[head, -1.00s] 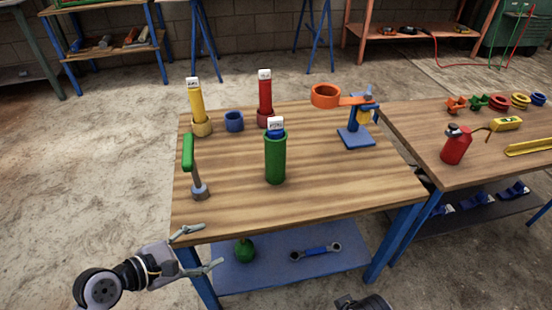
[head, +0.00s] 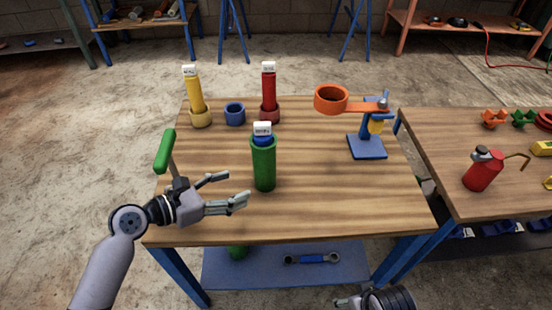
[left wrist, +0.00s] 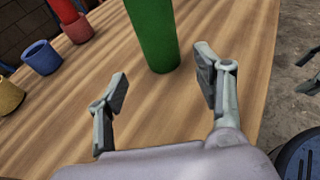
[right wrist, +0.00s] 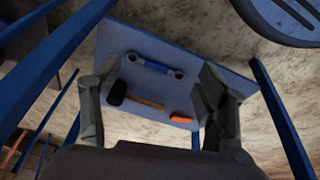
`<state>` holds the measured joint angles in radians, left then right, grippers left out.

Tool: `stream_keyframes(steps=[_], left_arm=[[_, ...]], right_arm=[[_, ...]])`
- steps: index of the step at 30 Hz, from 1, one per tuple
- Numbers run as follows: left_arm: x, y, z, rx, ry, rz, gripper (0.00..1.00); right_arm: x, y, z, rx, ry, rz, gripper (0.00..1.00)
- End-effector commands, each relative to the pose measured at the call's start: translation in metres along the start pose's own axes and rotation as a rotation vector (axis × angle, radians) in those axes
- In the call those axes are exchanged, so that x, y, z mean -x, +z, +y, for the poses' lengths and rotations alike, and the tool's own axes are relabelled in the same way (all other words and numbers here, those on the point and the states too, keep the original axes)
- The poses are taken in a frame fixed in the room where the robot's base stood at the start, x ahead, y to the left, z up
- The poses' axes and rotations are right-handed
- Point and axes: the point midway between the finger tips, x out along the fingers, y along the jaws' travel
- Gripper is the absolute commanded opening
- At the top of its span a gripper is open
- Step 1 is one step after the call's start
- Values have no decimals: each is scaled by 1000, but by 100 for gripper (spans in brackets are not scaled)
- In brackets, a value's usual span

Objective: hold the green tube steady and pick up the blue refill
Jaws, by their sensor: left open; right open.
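The green tube (head: 264,168) stands upright near the middle of the table. The blue refill (head: 263,139) sits in its top, with only a short blue band and a white labelled cap showing. My left gripper (head: 238,189) is open and empty, low over the table just left of the tube. In the left wrist view the tube (left wrist: 154,35) stands ahead, between and beyond the spread fingertips, not touched. My right gripper (right wrist: 156,85) is open and empty, facing the blue shelf under the table. In the head view only part of it shows at the bottom edge.
A green-handled tool (head: 165,152) stands behind my left gripper. Behind are a yellow refill (head: 193,92), a blue ring cup (head: 235,114) and a red refill (head: 269,90). A blue stand with an orange ring (head: 332,99) is at right. The table's front right is clear.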

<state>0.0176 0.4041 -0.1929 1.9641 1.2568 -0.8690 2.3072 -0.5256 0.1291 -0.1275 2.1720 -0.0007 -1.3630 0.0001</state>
Motion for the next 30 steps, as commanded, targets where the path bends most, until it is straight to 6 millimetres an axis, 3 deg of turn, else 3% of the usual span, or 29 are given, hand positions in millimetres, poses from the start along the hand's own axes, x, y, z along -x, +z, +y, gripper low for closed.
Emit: stream_keyframes(steps=[2, 12, 18, 19, 23, 30], left_arm=[[-5, -2, 0, 0, -1, -1, 62], [-30, -2, -1, -1, -2, -2, 62], [-62, -3, 0, -3, -1, -3, 62], [-64, 3, 0, 2, -1, -1, 62], [-80, 4, -1, 2, -1, 0, 62], [-96, 1, 0, 0, -1, 0, 62]], right_arm=[[13, 1, -12, -10, -24, 8, 67], [61, -2, -6, -12, -14, 35, 67], [53, 4, -6, -13, -12, 39, 67], [64, 1, -6, -13, -11, 38, 67], [73, -2, -5, -12, -11, 38, 67], [62, -2, -5, -11, -11, 30, 67]])
